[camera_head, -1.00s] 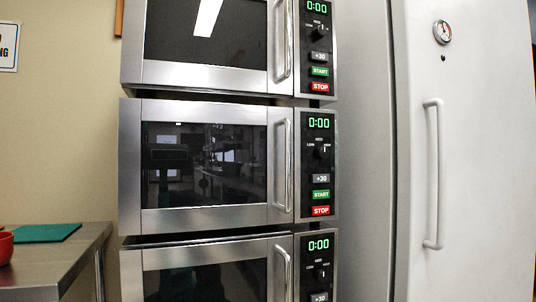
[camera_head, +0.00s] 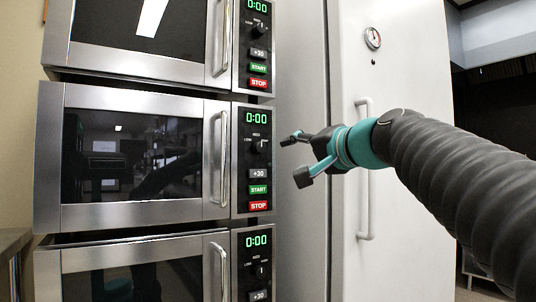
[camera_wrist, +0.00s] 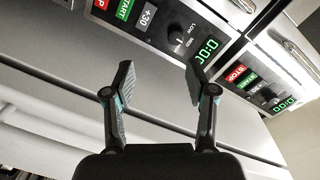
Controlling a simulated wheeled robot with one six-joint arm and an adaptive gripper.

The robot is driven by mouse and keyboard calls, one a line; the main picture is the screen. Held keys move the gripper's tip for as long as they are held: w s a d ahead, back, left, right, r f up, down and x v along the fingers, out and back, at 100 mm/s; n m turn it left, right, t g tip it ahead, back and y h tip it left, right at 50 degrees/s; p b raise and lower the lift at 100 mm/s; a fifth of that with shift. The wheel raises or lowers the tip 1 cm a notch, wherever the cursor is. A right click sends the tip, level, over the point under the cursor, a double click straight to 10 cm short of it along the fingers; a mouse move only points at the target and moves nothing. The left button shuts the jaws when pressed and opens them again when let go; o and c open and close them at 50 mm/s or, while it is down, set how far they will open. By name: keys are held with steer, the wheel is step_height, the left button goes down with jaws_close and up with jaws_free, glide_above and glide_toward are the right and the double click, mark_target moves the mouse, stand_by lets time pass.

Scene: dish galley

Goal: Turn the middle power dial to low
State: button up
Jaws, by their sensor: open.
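Three steel microwaves are stacked, and the middle microwave (camera_head: 130,217) has a black control panel with a green 0:00 display. Its black power dial (camera_head: 257,147) sits below the display, with LOW on the left, MED above and HIGH on the right. Its exact setting is too small to tell. My gripper (camera_head: 297,158) is open and empty, to the right of this panel at about dial height, apart from it. In the wrist view, my gripper (camera_wrist: 160,72) shows its two spread fingers, with what looks like the middle dial (camera_wrist: 177,46) beyond and between them.
The upper dial (camera_head: 259,27) and lower dial (camera_head: 262,271) sit on matching panels. A vertical door handle (camera_head: 222,157) stands left of the middle panel. A white door with a long handle (camera_head: 365,205) is behind my arm. START and STOP buttons (camera_head: 258,205) lie below the dial.

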mark_target(262, 147)
steer(key=shift+t+y, duration=0.3)
steer(key=p+x, duration=0.1)
steer(key=x, duration=0.3)
steer(key=r+p+x, duration=0.1)
steer(key=x, duration=0.4)
steer(key=r+p+x, duration=0.1)
steer(key=x, duration=0.4)
steer(key=shift+w+a+r, duration=0.1)
steer(key=shift+w+r, duration=0.1)
jaws_close()
